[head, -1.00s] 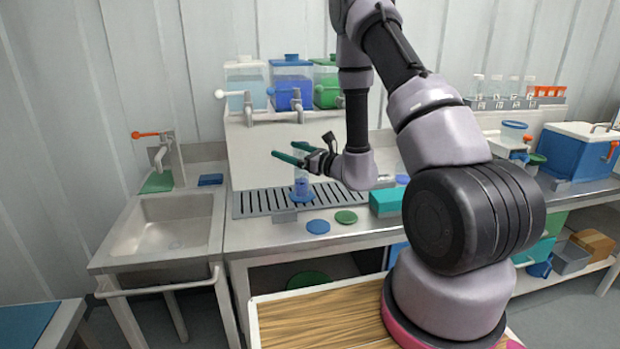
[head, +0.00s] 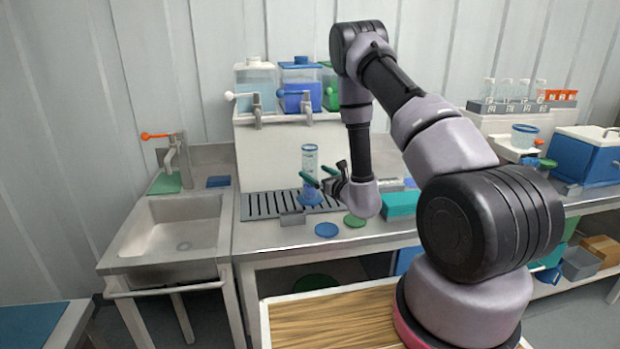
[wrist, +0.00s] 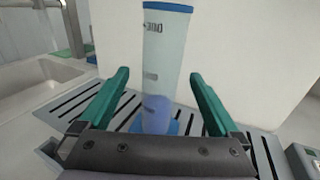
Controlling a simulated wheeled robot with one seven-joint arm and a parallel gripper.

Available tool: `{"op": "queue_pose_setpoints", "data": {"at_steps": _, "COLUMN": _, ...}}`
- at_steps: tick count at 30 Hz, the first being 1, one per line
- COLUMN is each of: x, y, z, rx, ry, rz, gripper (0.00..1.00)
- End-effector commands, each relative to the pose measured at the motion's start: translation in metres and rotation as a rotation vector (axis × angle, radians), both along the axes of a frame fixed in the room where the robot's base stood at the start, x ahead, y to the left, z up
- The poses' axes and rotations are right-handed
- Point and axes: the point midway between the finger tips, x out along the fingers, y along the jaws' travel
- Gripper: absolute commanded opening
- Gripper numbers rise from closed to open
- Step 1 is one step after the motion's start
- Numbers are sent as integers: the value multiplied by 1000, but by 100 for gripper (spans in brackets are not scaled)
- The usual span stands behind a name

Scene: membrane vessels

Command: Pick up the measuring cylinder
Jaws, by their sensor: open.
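The measuring cylinder (head: 310,161) stands upright on the slotted drain grate. It is clear, with a blue rim, a blue base and some blue liquid low down. In the wrist view the cylinder (wrist: 165,60) stands centred ahead, between the lines of the two fingers. My gripper (head: 306,179) is open, with green fingers level with the lower part of the cylinder. In the wrist view the open fingers of my gripper (wrist: 160,78) lie left and right of it with gaps on both sides. I cannot tell how far the cylinder reaches between the fingertips.
The drain grate (head: 262,206) lies before a white raised block with tapped tanks (head: 300,90) on top. A blue disc (head: 327,230), a green disc (head: 354,220) and a teal box (head: 400,204) lie nearby on the counter. A sink (head: 175,225) is at the left.

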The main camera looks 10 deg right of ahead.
Motion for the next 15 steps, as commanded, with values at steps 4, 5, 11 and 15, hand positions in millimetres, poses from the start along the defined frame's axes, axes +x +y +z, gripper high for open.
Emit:
{"op": "queue_pose_setpoints", "data": {"at_steps": 4, "x": 15, "y": 6, "z": 0, "rx": 0, "ry": -1, "rz": 1, "gripper": 98}}
{"op": "queue_pose_setpoints", "data": {"at_steps": 5, "x": 17, "y": 7, "z": 0, "rx": 0, "ry": -1, "rz": 0, "gripper": 98}}
{"op": "queue_pose_setpoints", "data": {"at_steps": 11, "x": 38, "y": 15, "z": -1, "rx": 0, "ry": -3, "rz": 2, "gripper": 98}}
{"op": "queue_pose_setpoints", "data": {"at_steps": 15, "x": 57, "y": 22, "z": -1, "rx": 1, "ry": -2, "rz": 1, "gripper": 98}}
